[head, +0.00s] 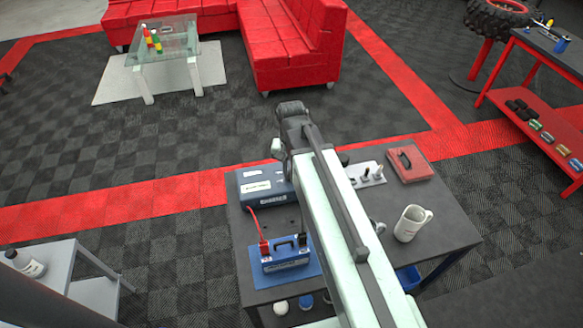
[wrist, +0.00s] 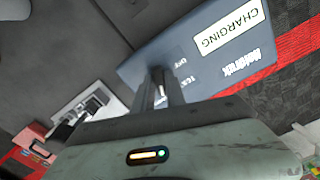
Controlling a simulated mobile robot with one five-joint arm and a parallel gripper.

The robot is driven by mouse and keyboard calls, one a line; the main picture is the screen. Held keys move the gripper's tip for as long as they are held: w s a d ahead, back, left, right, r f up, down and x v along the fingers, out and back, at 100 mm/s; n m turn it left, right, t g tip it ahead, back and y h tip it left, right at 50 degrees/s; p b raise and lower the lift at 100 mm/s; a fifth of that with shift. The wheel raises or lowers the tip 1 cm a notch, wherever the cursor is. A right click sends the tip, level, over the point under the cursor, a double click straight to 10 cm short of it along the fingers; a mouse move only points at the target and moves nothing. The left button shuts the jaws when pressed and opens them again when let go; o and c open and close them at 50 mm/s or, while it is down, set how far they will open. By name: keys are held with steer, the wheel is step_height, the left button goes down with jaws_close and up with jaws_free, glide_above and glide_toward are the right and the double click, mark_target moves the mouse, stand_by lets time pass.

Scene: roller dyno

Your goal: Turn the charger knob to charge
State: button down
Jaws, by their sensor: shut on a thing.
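The blue-grey charger (head: 264,187) stands at the back left of the workbench in the head view. In the wrist view the charger (wrist: 235,70) fills the upper right, with a white panel reading CHARGING (wrist: 230,28) and small markings that look like OFF and TEST. My gripper (wrist: 160,80) is shut on the charger knob at the charger's face. The knob is mostly hidden between the fingers, so its pointer cannot be read. In the head view my arm hides the gripper and knob. A blue battery (head: 286,258) with a red clamp (head: 264,246) stands in front of the charger.
A red cable (head: 253,222) runs from charger to battery. On the bench (head: 440,215) are a white jug (head: 411,222), a red case (head: 409,164) and a white holder (head: 366,175) with dark upright pieces. A red sofa and glass table stand beyond open floor.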

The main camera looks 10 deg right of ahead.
steer(key=c, duration=1.4)
jaws_free()
steer(key=shift+w, duration=0.1)
steer(key=shift+c, duration=0.2)
step_height(320, 180, up, 7)
steer(key=p, duration=0.7)
steer(key=shift+r, duration=0.1)
